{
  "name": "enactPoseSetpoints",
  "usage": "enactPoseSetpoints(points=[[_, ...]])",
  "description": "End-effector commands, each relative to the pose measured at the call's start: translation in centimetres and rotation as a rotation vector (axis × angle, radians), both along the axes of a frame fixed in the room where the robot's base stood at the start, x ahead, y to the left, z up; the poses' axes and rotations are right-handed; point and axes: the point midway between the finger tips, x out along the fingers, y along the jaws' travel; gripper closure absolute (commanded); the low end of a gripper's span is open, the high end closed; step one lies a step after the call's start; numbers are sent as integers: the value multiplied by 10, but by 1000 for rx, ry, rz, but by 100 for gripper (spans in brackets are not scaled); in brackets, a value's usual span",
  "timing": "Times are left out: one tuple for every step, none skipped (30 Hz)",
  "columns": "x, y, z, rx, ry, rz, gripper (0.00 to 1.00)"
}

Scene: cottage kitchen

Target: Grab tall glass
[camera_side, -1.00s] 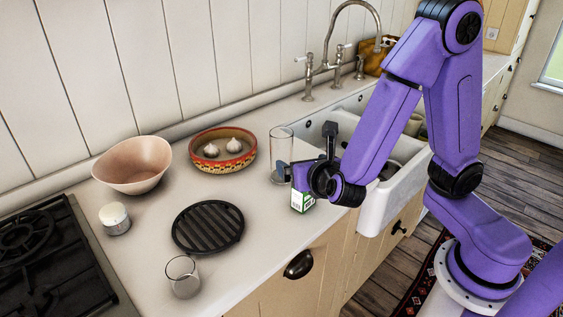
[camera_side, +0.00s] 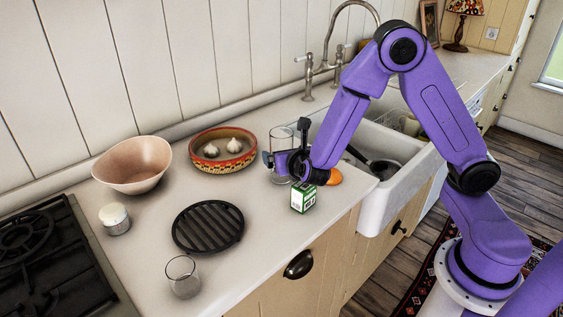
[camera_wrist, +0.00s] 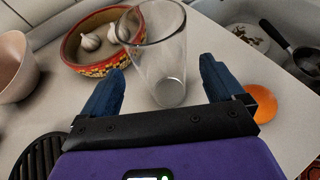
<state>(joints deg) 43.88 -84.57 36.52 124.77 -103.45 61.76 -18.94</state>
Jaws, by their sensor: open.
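The tall glass (camera_side: 281,139) is clear and stands upright on the counter, left of the sink. My gripper (camera_side: 274,160) is low beside it in the side view and hides part of its lower half. In the wrist view the glass (camera_wrist: 162,60) is just ahead of my gripper (camera_wrist: 162,82). One dark blue finger shows on each side of the glass's lower part. The jaws are open and hold nothing. Whether the fingertips reach past the glass wall is hard to tell.
A patterned bowl (camera_side: 222,165) with garlic is behind left of the glass. An orange (camera_side: 333,177) and a green-white box (camera_side: 303,200) lie close by on the right and front. A short glass (camera_side: 183,284) and black trivet (camera_side: 208,240) are further left. The sink (camera_side: 389,204) is right.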

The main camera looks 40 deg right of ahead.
Motion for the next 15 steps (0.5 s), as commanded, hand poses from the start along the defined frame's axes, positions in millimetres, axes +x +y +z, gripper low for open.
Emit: enactPoseSetpoints(points=[[5, -4, -3, 0, 0, -3, 5], [8, -7, -5, 0, 1, -4, 5], [13, -9, -7, 1, 1, -4, 5], [17, -12, -9, 1, 1, -4, 5], [20, -14, -10, -1, 0, -4, 5], [24, -15, -12, 0, 0, -3, 5], [27, -16, -13, 0, 0, -3, 5], [30, -18, -15, 0, 1, -2, 5], [33, -19, -16, 0, 1, -1, 5], [34, -20, -17, 0, 1, -1, 5], [36, -20, -17, 0, 1, 0, 5], [37, -20, -18, 0, 1, 0, 5], [37, -21, -18, 0, 1, 0, 5], [37, -21, -18, 0, 1, 0, 5], [37, -21, -18, 0, 1, 0, 5]])
